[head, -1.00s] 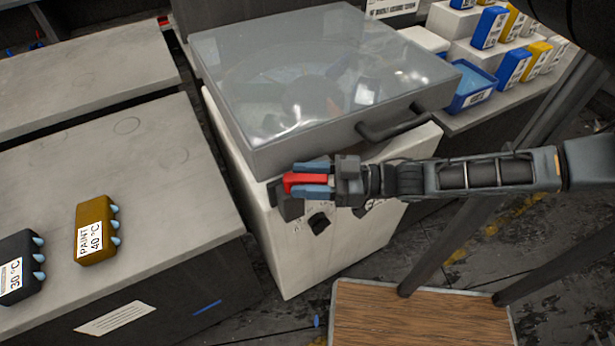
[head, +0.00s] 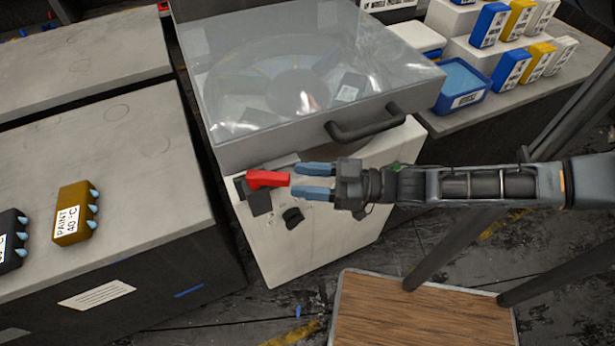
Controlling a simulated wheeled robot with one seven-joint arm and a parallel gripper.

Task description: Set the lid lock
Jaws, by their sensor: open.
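The lid lock is a red lever (head: 267,179) on a dark mount at the upper left of the white machine's front (head: 330,235). The lever lies about horizontal, its free end pointing right. The clear-topped grey lid (head: 300,75) is down on the machine, with a dark handle (head: 365,123) on its front. My gripper (head: 314,182) is open and empty, reaching in from the right. Its blue fingertips are just right of the lever's free end, apart from it. A dark knob (head: 292,218) sits below the fingers.
A grey bench (head: 120,150) at left holds a brown paint block (head: 75,213) and a dark block (head: 12,240). A shelf at right holds a blue tray (head: 462,88) and several coloured packs. A wooden board (head: 420,312) lies on the floor below my arm.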

